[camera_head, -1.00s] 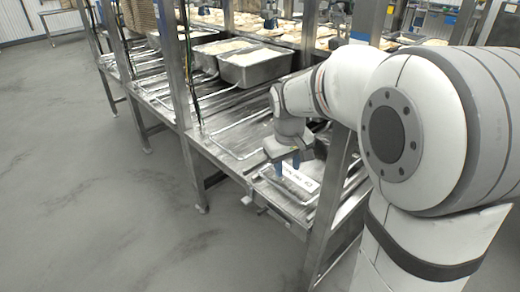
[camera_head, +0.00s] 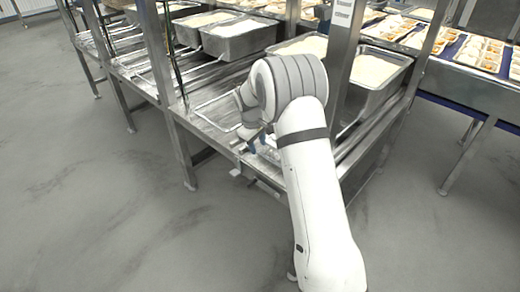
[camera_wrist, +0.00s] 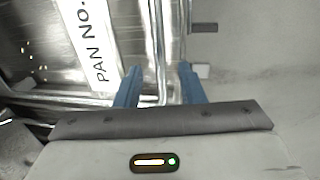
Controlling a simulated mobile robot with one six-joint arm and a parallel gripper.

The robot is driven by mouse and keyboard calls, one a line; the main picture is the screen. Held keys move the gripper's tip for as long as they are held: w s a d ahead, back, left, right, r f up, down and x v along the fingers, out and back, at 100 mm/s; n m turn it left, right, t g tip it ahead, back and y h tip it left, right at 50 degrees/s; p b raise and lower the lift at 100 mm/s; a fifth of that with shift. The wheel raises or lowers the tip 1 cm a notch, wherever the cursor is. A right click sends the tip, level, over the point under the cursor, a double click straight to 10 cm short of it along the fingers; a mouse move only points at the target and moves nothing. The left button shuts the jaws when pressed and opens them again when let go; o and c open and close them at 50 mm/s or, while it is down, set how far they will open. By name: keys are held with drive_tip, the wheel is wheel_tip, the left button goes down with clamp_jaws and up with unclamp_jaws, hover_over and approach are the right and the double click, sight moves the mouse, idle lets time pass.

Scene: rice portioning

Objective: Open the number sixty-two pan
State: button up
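A metal pan lid with a white "PAN NO." label (camera_wrist: 90,40) shows in the wrist view; its number is cut off. In the wrist view, my gripper (camera_wrist: 159,70) has two blue fingers set apart, near the lid's right edge. Thin metal bars (camera_wrist: 158,45) run up between and beyond the fingers; I cannot tell whether the fingers touch them. In the head view, my gripper (camera_head: 257,143) is low at the front edge of the steel rack (camera_head: 215,135), partly hidden by my arm.
Open pans of rice stand at the back of the rack (camera_head: 240,40) and to the right (camera_head: 375,72). A steel post (camera_head: 342,60) rises just behind my arm. Food trays (camera_head: 480,52) fill a line at the right. Grey floor (camera_head: 100,220) is clear in front.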

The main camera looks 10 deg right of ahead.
drive_tip(key=shift+w+d+f, duration=0.1)
drive_tip(key=shift+d+f, duration=0.05)
drive_tip(key=shift+f, duration=0.55)
drive_tip(key=shift+w+d+f, duration=0.1)
drive_tip(key=shift+f, duration=0.6)
drive_tip(key=shift+c, duration=0.5)
clamp_jaws()
